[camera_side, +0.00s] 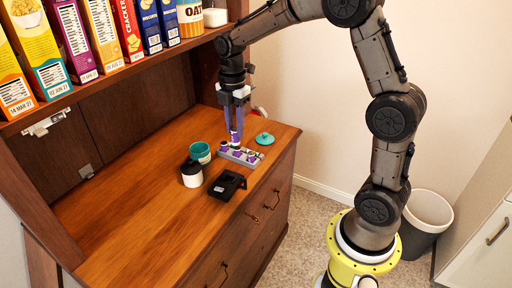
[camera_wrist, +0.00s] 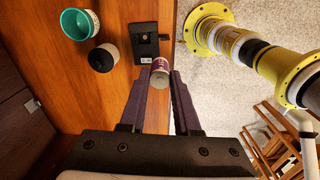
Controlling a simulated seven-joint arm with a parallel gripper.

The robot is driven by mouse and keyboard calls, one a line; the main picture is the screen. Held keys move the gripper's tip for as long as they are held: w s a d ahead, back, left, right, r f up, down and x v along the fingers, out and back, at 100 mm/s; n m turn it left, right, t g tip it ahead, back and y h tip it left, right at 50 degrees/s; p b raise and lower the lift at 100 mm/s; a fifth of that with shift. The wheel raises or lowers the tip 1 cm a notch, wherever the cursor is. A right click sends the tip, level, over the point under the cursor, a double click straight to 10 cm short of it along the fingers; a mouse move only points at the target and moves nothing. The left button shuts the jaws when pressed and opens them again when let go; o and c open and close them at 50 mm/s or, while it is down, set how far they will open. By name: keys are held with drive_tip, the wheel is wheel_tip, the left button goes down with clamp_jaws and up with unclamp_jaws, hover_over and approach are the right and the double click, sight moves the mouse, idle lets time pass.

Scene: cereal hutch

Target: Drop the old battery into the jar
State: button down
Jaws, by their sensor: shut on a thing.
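My gripper (camera_side: 234,136) points down over the counter and is shut on a purple-and-white battery. In the wrist view the battery (camera_wrist: 159,73) sits between the fingertips (camera_wrist: 160,78). The open teal jar (camera_side: 201,152) stands to the left of my gripper in the side view; it also shows at the upper left of the wrist view (camera_wrist: 78,24). A teal lid (camera_side: 265,139) lies on the counter to the right. A grey holder (camera_side: 240,157) with several purple-and-white batteries lies below my gripper; the gap between held battery and holder is hard to judge.
A white container with a black top (camera_side: 191,176) stands in front of the teal jar. A flat black device (camera_side: 227,186) lies near the counter's front edge. Cereal boxes (camera_side: 101,32) line the shelf above. The counter's left part (camera_side: 130,225) is clear.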

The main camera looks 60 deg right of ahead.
drive_tip(key=w+d+n, duration=0.1)
drive_tip(key=w+d, duration=0.2)
drive_tip(key=w, duration=1.2)
drive_tip(key=w+f, duration=0.4)
drive_tip(key=f, duration=1)
drive_tip(key=shift+d, duration=0.2)
drive_tip(key=shift+w+r, duration=0.1)
drive_tip(key=shift+c, duration=1.5)
unclamp_jaws()
drive_tip(key=shift+r, duration=0.1)
wheel_tip(320, 180, up, 7)
